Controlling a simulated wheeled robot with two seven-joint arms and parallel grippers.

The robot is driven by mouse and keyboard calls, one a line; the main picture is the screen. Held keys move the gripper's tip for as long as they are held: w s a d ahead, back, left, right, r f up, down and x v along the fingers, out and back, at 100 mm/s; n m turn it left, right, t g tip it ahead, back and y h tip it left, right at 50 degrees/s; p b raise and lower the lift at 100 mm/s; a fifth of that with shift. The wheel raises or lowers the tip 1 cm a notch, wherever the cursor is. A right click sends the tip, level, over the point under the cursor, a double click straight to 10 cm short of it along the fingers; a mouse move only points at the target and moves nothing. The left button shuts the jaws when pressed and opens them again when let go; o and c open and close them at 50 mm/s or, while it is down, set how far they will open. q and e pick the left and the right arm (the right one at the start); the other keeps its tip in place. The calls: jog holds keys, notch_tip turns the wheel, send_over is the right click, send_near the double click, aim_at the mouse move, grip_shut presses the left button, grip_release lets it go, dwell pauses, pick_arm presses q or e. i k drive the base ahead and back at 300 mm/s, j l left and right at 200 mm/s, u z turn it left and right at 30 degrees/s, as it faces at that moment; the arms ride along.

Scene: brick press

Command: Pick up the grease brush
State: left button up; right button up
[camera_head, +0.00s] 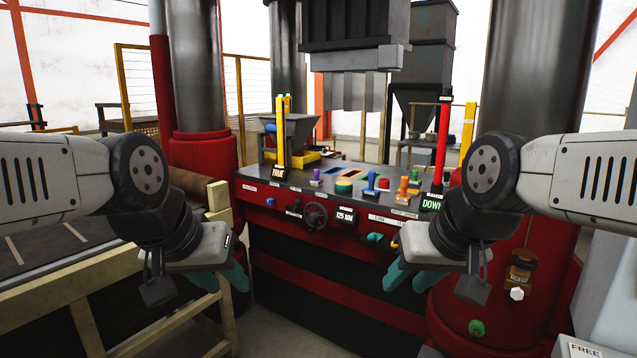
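I cannot clearly make out a grease brush. On the red column at the right, a small amber pot (521,270) has a thin upright stick (527,234) above it; this may be the brush, but it is too small to tell. My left gripper (222,280) hangs in front of the wooden rail at the left, its teal fingers apart and nothing seen between them. My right gripper (413,280) hangs before the press front, left of the amber pot and apart from it. Its teal fingers also look apart and empty.
The press's control panel (330,192) with levers and buttons stands ahead. A yellow lever (280,140) and a red lever (441,145) rise from it. A wooden-framed table (60,300) fills the lower left. A grey box (612,290) stands at the right edge.

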aim_at(317, 182)
jog(key=i+j, duration=0.15)
jog(key=i, duration=0.35)
jog(key=i+j, duration=0.2)
jog(key=i, duration=0.3)
jog(key=i+j, duration=0.15)
jog(key=i, duration=0.35)
jog(key=i+j, duration=0.15)
jog(key=i, duration=0.4)
jog(key=i+j, duration=0.2)
jog(key=i, duration=0.3)
